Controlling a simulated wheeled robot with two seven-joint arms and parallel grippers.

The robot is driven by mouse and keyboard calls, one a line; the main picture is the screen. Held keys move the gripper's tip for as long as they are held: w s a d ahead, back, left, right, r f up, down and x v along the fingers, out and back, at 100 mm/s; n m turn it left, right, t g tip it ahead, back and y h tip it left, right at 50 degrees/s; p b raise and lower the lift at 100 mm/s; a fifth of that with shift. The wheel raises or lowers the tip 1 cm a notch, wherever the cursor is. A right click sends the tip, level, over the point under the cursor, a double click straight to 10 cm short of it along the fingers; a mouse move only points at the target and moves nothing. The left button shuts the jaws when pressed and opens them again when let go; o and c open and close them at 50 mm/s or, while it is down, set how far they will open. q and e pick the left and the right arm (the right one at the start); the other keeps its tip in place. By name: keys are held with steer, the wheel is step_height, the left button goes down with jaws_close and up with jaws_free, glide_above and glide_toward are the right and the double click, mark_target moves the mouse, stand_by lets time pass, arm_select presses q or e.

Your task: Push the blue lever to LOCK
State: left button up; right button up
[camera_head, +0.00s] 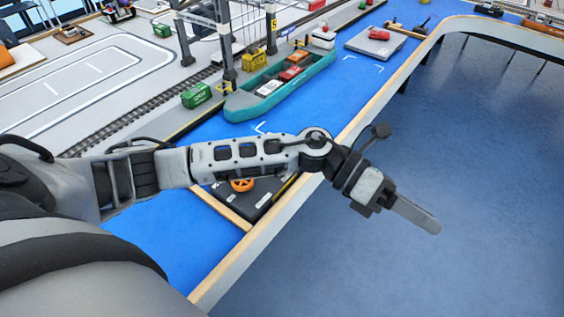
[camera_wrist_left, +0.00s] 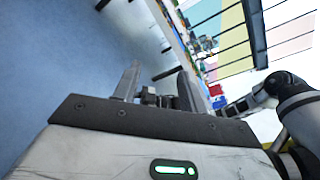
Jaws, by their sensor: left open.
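I cannot make out a blue lever or a LOCK mark in either view. A dark control panel (camera_head: 262,203) with an orange handwheel (camera_head: 242,185) lies at the table's near edge, partly hidden by my left arm. My left gripper (camera_head: 428,222) is past the table edge, above the blue floor, to the right of the panel and apart from it. In the left wrist view the two fingers of my left gripper (camera_wrist_left: 158,88) stand apart with nothing held between them. My right gripper is not seen.
A teal ship (camera_head: 280,88) with small containers sits on the blue tabletop behind my arm. A crane (camera_head: 228,45), a green container (camera_head: 196,95) and a grey platform (camera_head: 374,42) stand farther back. The table's pale wooden edge (camera_head: 375,108) runs beneath my left arm. Open floor (camera_head: 480,130) lies right.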

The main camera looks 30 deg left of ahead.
arm_select(q)
steer(key=w+a+m+y, duration=0.3)
steer(key=a+y, duration=0.2)
steer(key=a, duration=0.5)
steer(key=w+a+m+y, duration=0.3)
steer(key=a+y, duration=0.3)
steer(key=a, duration=0.5)
steer(key=w+a+m+y, duration=0.3)
steer(key=a+y, duration=0.2)
steer(key=a, duration=0.5)
steer(key=shift+t, duration=0.3)
step_height(320, 180, down, 15)
steer(key=shift+f+p, duration=0.15)
steer(key=shift+p, duration=0.7)
jaws_close()
